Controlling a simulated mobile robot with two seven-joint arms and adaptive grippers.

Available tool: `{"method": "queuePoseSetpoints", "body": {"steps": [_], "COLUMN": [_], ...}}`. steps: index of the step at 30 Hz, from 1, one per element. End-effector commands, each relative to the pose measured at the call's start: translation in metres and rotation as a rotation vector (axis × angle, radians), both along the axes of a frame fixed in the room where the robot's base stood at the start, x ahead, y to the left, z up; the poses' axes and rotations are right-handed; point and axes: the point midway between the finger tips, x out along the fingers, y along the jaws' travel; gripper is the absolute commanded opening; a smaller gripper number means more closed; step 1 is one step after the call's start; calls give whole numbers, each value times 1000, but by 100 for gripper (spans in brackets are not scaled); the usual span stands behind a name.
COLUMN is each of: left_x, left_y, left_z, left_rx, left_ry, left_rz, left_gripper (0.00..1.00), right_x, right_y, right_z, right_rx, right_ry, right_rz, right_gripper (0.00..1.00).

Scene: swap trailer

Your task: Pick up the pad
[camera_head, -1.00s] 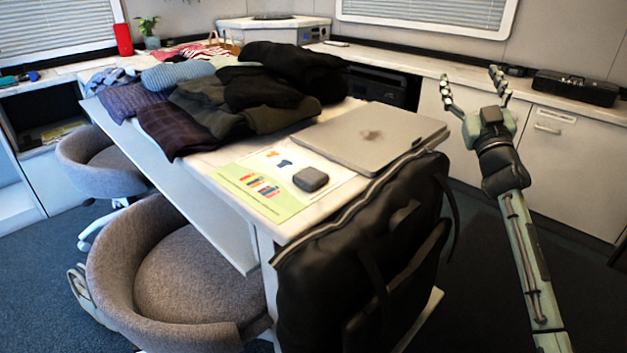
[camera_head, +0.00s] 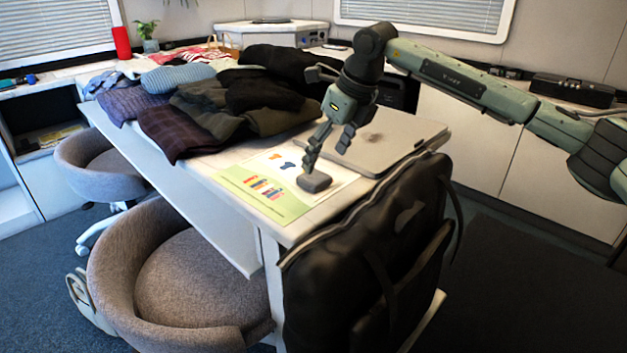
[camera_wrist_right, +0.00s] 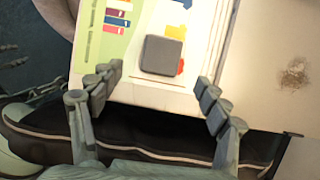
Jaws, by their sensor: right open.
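The pad (camera_head: 314,183) is a small dark-grey rounded square block. It lies on a printed green and white sheet (camera_head: 287,211) near the front right corner of the table. My right gripper (camera_head: 327,154) is above the table close to the pad, fingers pointing down and open. In the right wrist view the pad (camera_wrist_right: 161,55) lies just beyond the two spread fingertips (camera_wrist_right: 160,77), roughly centred between them. Nothing is held between the fingers. My left gripper is not in view.
A closed grey laptop (camera_head: 400,140) lies right beside the sheet. Folded dark clothes (camera_head: 205,110) cover the table's far left part. A black bag (camera_head: 370,255) hangs at the table's right end. Grey chairs (camera_head: 170,280) stand along its left side.

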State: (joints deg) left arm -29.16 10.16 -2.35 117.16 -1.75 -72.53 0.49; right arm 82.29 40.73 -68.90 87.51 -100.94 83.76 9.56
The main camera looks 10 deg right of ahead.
Motion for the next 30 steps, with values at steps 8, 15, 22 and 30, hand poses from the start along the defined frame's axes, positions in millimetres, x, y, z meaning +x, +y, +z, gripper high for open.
{"method": "queuePoseSetpoints", "body": {"steps": [8, 15, 22, 30], "left_x": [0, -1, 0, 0], "left_y": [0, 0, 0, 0], "left_z": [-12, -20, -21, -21], "left_rx": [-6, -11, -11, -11], "left_ry": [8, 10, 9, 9], "left_rz": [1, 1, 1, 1], "left_gripper": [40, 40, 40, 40], "right_x": [16, 26, 26, 26], "right_y": [9, 15, 15, 15], "right_z": [-31, -55, -57, -56], "right_rx": [4, 7, 8, 8], "right_ry": [5, 2, 2, 2], "right_rz": [1, 1, 1, 1], "right_gripper": [76, 76, 76, 42]}}
